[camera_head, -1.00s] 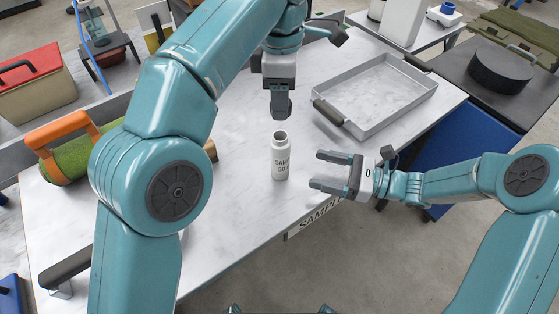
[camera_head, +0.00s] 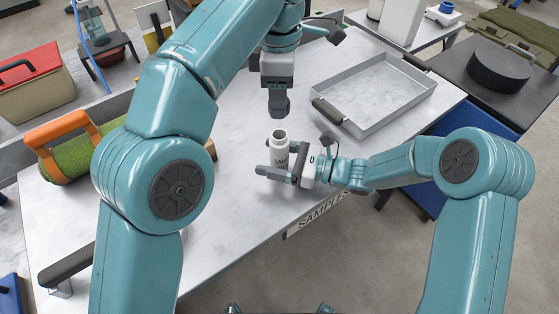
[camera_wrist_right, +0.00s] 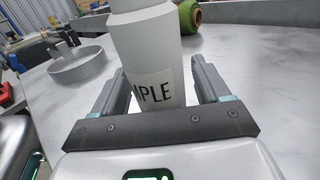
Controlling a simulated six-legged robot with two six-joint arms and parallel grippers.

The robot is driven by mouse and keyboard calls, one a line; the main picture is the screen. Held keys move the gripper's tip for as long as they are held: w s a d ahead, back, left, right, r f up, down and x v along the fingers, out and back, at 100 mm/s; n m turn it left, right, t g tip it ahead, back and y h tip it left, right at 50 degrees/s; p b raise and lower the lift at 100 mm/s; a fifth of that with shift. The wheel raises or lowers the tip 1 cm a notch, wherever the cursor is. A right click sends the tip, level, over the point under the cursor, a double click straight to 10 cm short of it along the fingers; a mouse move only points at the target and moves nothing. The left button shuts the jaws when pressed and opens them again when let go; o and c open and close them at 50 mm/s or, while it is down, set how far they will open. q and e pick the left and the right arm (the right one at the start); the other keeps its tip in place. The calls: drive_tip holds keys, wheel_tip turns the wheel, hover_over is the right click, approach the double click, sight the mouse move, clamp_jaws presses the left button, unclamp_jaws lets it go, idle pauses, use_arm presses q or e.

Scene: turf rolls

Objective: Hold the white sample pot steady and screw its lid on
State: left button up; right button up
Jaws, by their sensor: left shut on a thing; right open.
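The white sample pot (camera_head: 280,150) stands upright on the table with its mouth open and uncovered. My right gripper (camera_head: 279,168) is open, with its fingers on either side of the pot's body. The right wrist view shows the pot (camera_wrist_right: 152,55) between the two fingers, with a visible gap on the right side. Part of its label reads "PLE". My left gripper (camera_head: 278,103) points down above the pot, a little behind its mouth in the picture. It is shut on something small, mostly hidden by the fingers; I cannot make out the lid.
A grey metal tray (camera_head: 378,95) lies on the table to the right of the left gripper. The white table top (camera_head: 235,190) is clear around the pot.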

clamp_jaws()
use_arm(q)
hover_over(279, 139)
drive_tip(key=shift+f, duration=2.55)
drive_tip(key=shift+f, duration=0.9)
drive_tip(key=shift+f, duration=0.55)
